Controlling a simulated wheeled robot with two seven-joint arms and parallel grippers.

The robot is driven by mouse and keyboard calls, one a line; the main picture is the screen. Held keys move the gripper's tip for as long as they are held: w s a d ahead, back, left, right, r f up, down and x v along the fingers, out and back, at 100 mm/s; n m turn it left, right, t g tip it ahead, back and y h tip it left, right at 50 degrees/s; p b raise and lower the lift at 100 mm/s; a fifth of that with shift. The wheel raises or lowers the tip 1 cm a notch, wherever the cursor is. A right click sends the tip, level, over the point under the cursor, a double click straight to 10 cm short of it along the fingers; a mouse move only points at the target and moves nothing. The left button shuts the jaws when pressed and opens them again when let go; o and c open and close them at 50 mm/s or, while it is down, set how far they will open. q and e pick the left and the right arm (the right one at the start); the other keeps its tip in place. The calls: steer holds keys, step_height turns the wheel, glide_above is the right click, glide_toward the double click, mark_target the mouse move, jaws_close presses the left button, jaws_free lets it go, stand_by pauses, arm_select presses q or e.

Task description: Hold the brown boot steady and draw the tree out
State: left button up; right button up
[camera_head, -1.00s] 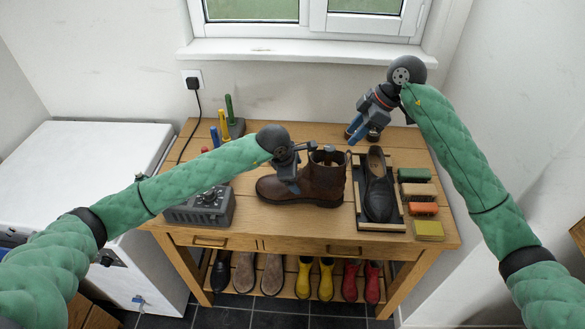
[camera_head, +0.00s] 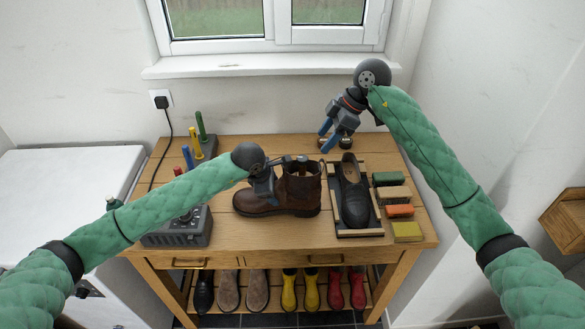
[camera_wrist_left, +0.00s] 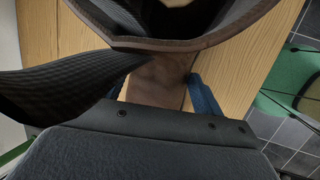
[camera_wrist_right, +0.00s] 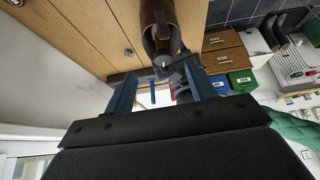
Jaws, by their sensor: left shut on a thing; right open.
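The brown boot (camera_head: 296,188) stands upright on the wooden bench, toe to the left. My left gripper (camera_head: 270,181) is shut on its leather at the front of the shaft. In the left wrist view the boot's leather (camera_wrist_left: 158,80) lies between the fingers, below the dark opening. A small grey part of the tree (camera_head: 302,159) shows at the boot's top; the rest is hidden inside. My right gripper (camera_head: 332,144) is open and empty, behind and to the right of the boot. The boot (camera_wrist_right: 160,18) also shows beyond its fingers in the right wrist view.
A dark shoe (camera_head: 353,196) lies in a wooden tray right of the boot, beside several brushes or blocks (camera_head: 398,211). A grey box with knobs (camera_head: 178,228) is at left. Several boots stand on the shelf below. A window sill (camera_head: 265,66) is behind.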

step_height(320, 180, up, 4)
steer(key=w+a, duration=0.1)
step_height(320, 180, up, 4)
steer(key=n+h, duration=0.1)
steer(key=h, duration=0.1)
glide_above(303, 157)
steer(key=w, duration=0.1)
steer(key=f, duration=0.5)
steer(key=f+h, duration=0.1)
steer(key=f, duration=0.3)
steer(key=s+f+m+h, duration=0.1)
steer(key=f, duration=0.4)
steer(key=shift+d+f, duration=0.1)
steer(key=shift+f, duration=0.25)
jaws_close()
steer(key=shift+r, duration=0.15)
